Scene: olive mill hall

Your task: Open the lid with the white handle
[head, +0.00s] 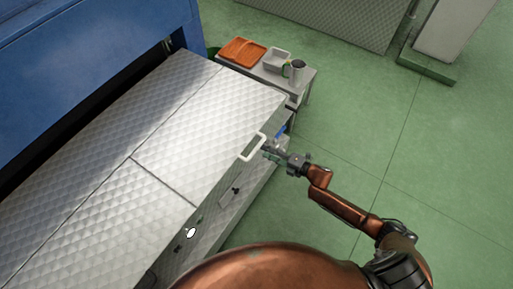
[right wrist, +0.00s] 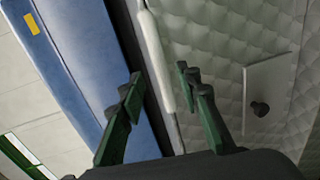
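The lid (head: 195,115) is a quilted-pattern metal panel lying flat, level with the panel beside it. Its white handle (head: 253,147) is a bar at the lid's front right corner. My right gripper (head: 268,150) is right at the handle in the head view. In the right wrist view its two green-padded fingers (right wrist: 160,95) are apart, with the white handle (right wrist: 163,60) running between them; I see a gap on each side and no clear contact. My left gripper is not in view.
A small side table (head: 305,78) holds an orange tray (head: 241,51), a pale bin (head: 276,60) and a jug-like item (head: 298,66). A plate with a black knob (head: 235,190) is on the front face. A blue machine (head: 90,45) stands behind. Green floor (head: 350,130) is open at right.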

